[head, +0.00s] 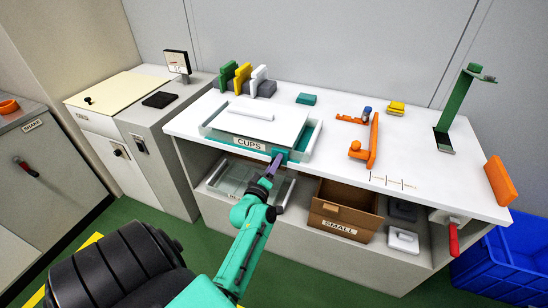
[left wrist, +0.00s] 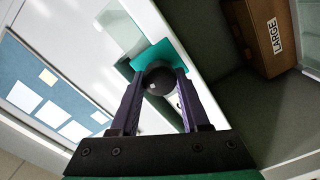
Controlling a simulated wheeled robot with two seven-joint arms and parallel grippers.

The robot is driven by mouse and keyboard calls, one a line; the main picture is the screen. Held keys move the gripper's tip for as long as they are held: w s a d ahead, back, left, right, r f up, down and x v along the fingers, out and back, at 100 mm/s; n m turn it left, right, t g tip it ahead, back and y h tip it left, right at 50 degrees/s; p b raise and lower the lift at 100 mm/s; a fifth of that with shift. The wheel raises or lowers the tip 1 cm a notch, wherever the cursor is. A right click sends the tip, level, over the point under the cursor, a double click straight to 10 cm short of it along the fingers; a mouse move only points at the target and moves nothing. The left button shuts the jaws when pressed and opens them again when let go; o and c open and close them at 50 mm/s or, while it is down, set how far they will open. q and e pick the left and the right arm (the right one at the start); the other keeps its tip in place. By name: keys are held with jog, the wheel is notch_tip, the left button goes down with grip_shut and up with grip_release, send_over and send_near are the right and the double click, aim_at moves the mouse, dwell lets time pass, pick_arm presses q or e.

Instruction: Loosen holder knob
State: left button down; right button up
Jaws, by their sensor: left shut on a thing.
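A dark round knob (left wrist: 158,79) sits against a teal block (left wrist: 150,53) in the left wrist view. The two purple fingers of my left gripper (left wrist: 158,88) are shut on the knob, one on each side. In the head view my left gripper (head: 276,161) reaches to the front right corner of the tray labelled CUPS (head: 226,137), where a teal block (head: 300,156) shows. The knob is hidden behind the fingers in the head view. My right gripper is not in view.
The white worktop (head: 335,150) also carries an orange fixture (head: 373,140), a green stand (head: 455,105) and coloured plates at the back left. Below it, a brown box labelled SMALL (head: 342,212) stands on the shelf. A blue crate (head: 500,265) stands at the right.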

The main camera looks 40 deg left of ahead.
pick_arm(q)
jog(key=shift+w+r+n+p, duration=0.15)
jog(key=shift+n+p, duration=0.25)
jog(key=shift+n, duration=1.7)
jog(key=shift+r, duration=0.1)
jog(key=c, duration=0.7)
grip_release()
jog(key=o, duration=0.3)
jog(key=shift+w+f, duration=0.15)
jog(key=shift+f, duration=0.1)
jog(key=b+v, duration=0.1)
jog(key=v, duration=1.3)
jog(key=shift+s+d+b, duration=0.15)
jog(key=shift+s+b, duration=0.15)
jog(key=shift+b, duration=0.1)
